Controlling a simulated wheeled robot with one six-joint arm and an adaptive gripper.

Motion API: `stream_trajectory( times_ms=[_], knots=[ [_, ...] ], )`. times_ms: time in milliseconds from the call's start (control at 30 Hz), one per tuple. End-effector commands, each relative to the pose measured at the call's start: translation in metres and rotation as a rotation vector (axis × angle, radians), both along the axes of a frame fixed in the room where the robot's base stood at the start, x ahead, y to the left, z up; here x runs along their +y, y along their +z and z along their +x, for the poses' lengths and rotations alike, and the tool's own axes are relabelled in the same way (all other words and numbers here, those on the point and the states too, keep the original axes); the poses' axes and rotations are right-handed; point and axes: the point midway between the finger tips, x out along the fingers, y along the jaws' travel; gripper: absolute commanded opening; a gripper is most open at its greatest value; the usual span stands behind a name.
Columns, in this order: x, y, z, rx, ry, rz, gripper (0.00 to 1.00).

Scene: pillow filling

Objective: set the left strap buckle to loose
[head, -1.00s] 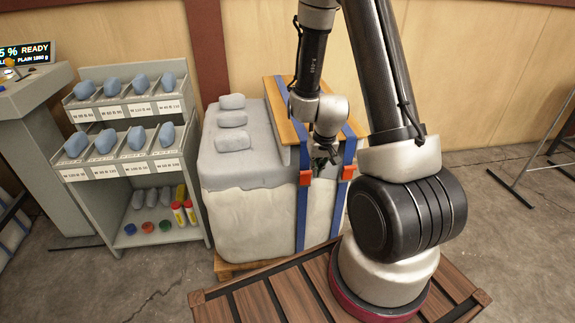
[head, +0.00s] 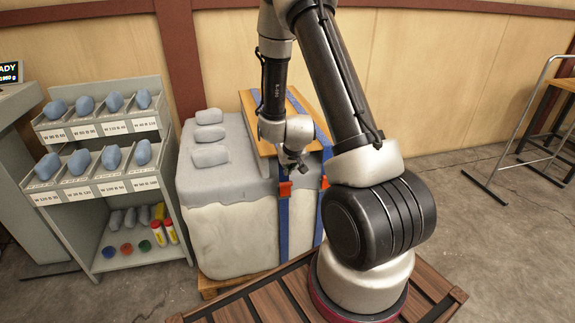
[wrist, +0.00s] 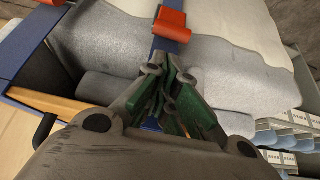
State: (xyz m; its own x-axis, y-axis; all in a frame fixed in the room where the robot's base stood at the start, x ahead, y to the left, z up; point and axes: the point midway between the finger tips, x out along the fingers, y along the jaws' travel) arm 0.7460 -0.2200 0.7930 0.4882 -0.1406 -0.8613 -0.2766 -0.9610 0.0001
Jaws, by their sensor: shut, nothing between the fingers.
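The left strap buckle (head: 285,189) is a small orange-red block on the left blue strap (head: 284,232), at the upper front of the padded grey-white block. My gripper (head: 296,172) is just above it and slightly to its right in the head view. In the wrist view the left buckle (wrist: 172,24) lies beyond my green-padded fingertips (wrist: 170,75), with a visible gap. The fingers are shut and empty, above the blue strap. The right strap buckle (head: 324,182) is partly seen beside my arm. Whether the left buckle is tight or loose cannot be told.
A wooden board (head: 259,130) lies under the straps on top of the block. Three grey pads (head: 210,134) lie left of it. A shelf of blue pillows (head: 101,170) stands to the left. A metal frame (head: 505,150) stands at the far right.

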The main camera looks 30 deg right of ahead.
Motion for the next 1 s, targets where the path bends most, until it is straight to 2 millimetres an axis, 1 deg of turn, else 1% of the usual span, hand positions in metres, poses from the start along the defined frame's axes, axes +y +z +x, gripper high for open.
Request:
stream_trajectory(
  times_ms=[33,200,367,500,833,1000],
  knots=[
    [-0.001,-0.010,0.004,0.004,0.000,0.001,0.00],
    [-0.005,-0.033,0.018,0.002,0.000,0.001,0.00],
    [-0.007,-0.046,0.025,0.002,0.000,0.001,0.00],
    [-0.008,-0.048,0.027,0.001,0.000,0.000,0.00],
    [-0.008,-0.048,0.028,-0.002,0.000,-0.001,0.00],
    [-0.007,-0.049,0.037,-0.030,0.001,-0.009,0.00]
  ],
)
